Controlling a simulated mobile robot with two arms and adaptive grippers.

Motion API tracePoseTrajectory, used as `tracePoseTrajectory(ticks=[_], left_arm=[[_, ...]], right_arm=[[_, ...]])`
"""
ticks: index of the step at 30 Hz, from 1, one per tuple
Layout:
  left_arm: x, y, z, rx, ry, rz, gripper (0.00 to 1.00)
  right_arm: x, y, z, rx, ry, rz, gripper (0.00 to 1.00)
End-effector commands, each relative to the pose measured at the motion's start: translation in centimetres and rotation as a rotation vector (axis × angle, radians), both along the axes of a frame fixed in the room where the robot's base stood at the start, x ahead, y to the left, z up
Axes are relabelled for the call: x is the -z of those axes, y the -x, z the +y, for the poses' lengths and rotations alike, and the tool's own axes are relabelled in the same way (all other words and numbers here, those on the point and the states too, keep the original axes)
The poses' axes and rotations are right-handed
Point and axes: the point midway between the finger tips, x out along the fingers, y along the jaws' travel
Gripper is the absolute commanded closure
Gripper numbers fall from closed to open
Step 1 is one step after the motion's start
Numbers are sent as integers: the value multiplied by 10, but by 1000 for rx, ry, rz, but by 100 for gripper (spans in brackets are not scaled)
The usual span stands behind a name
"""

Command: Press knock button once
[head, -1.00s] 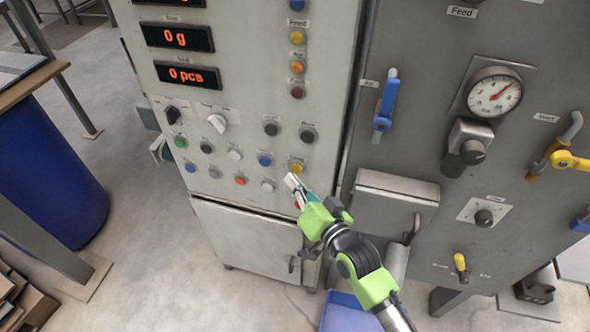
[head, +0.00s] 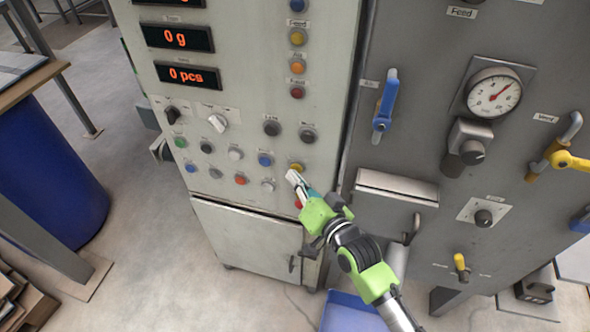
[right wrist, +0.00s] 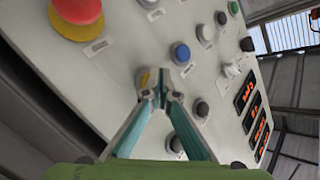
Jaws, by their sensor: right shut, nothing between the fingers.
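The pale control panel (head: 235,125) carries rows of round buttons with small labels. I cannot read which one is marked knock. My right gripper (head: 294,178) is shut and empty, its fingertips at the panel face just below the yellow button (head: 296,167). In the right wrist view, the closed fingertips (right wrist: 161,76) partly cover the yellow button (right wrist: 143,78); I cannot tell whether they touch it. A blue button (right wrist: 181,53) sits close beside the tips. My left gripper is not in view.
A large red emergency stop (right wrist: 75,18) on a yellow base is near the gripper. Other buttons, such as the red one (head: 240,180) and the white one (head: 268,185), sit close by. A grey machine with a gauge (head: 494,93) and blue handle (head: 385,102) stands to the right.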

Motion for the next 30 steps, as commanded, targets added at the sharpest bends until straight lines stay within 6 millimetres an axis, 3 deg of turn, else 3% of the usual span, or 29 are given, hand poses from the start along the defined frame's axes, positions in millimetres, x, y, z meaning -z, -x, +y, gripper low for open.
tracePoseTrajectory(ticks=[14, 30], left_arm=[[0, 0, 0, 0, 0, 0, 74], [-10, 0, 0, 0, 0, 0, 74]], right_arm=[[-1, -4, -1, 1, 0, -1, 100], [-1, 11, 3, 1, 0, -1, 100]])
